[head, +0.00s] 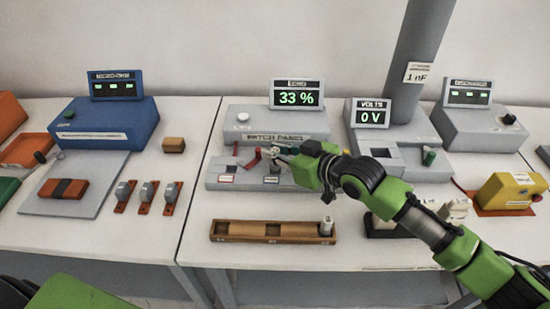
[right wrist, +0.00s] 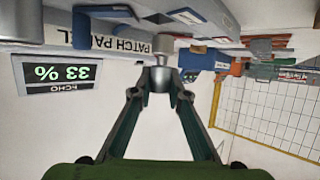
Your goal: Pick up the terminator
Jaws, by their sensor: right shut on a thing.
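My right gripper (head: 279,152) is at the patch panel (head: 277,138), above the panel's front ledge. In the right wrist view, its two fingers (right wrist: 159,92) are closed on a small grey metal cylinder with a narrower tip (right wrist: 160,75), which looks like the terminator. The tip points towards the panel face. I cannot tell whether it touches the panel. In the head view the held piece is small and partly hidden by the fingers. A similar grey-white cylinder (head: 326,226) stands at the right end of the wooden tray (head: 228,238). My left gripper is not in view.
A red lever (head: 253,160) sits left of the gripper. The display reading 33 % (head: 297,95) stands on the panel. The volts unit (head: 371,113) and grey post (head: 415,50) are to the right.

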